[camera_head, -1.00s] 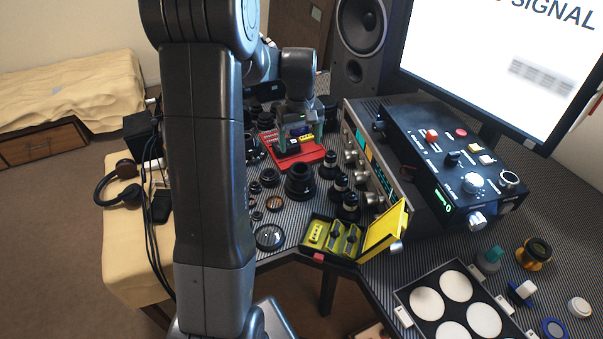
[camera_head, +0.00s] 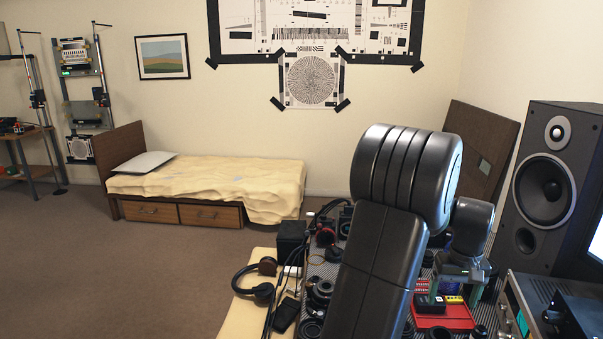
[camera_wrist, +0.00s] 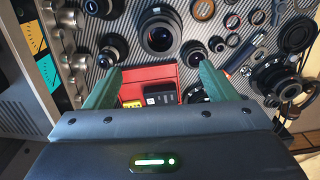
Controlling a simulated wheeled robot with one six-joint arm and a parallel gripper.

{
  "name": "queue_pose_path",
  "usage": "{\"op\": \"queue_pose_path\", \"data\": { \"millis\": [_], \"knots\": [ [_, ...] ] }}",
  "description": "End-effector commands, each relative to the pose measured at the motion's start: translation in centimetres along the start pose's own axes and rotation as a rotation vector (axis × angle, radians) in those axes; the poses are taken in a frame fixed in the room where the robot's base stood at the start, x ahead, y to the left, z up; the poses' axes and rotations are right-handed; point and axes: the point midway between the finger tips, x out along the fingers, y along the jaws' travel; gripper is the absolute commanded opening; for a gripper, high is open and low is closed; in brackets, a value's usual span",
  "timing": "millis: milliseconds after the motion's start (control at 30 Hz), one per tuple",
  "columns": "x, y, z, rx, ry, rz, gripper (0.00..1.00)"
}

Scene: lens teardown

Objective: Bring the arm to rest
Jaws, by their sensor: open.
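My arm (camera_head: 385,240) rises through the right half of the head view and bends down over the workbench. My gripper (camera_wrist: 160,68) shows its two green fingers spread apart in the wrist view, with nothing held between them. It also shows small in the head view (camera_head: 458,281), above a red tray (camera_head: 452,318). The red tray (camera_wrist: 150,74) lies below and between the fingers in the wrist view, with a black block (camera_wrist: 160,94) and a yellow piece in it. My arm hides part of the bench.
Lens parts crowd the bench around the tray, including a large black lens barrel (camera_wrist: 160,36). A speaker (camera_head: 553,185) stands at the right. A bed (camera_head: 210,185) and open floor (camera_head: 150,275) lie beyond.

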Motion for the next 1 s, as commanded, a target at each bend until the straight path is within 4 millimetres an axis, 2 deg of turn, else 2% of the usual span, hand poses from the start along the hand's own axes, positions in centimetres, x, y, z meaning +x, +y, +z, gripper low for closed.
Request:
{"op": "queue_pose_path", "data": {
  "millis": [33,567,1000],
  "knots": [
    [1.1,-0.1,0.1,0.000,-0.006,-0.003,0.78],
    [11.8,-0.1,0.1,-0.002,-0.006,-0.003,0.78],
    [11.3,0.0,0.1,-0.306,-0.001,-0.001,0.78]
  ]
}}
